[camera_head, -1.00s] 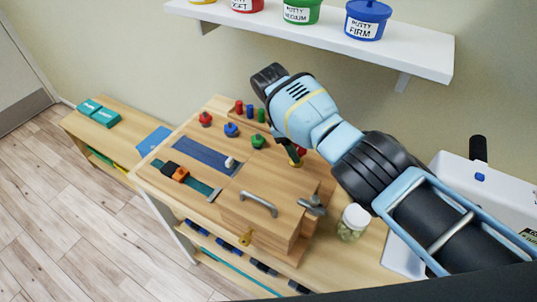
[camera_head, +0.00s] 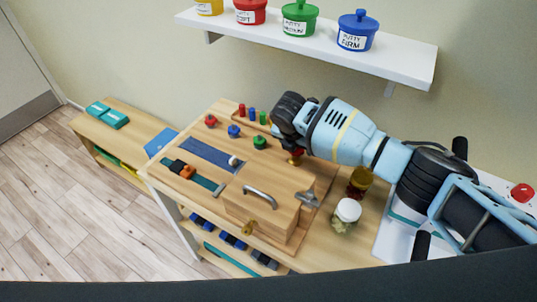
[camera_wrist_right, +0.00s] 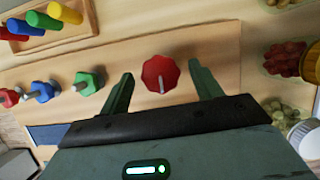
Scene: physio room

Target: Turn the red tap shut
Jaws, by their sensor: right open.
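The red tap shows in the right wrist view as a red, many-sided handle (camera_wrist_right: 161,77) with a light line on its face. In the head view part of its red handle and brass body (camera_head: 296,159) shows under my right gripper, on the wooden board (camera_head: 317,172). My right gripper (camera_wrist_right: 161,70) is open. Its two green fingers stand on either side of the tap handle, with a gap on each side. In the head view its fingers are mostly hidden by the gripper's own body. My left gripper is not in view.
Red (camera_head: 210,121), blue (camera_head: 233,131) and green (camera_head: 260,142) knobs stand left of the tap. A wooden box with a metal handle (camera_head: 260,196) is in front. Jars (camera_head: 346,214) stand to the right. A white shelf (camera_head: 310,50) with putty tubs hangs behind.

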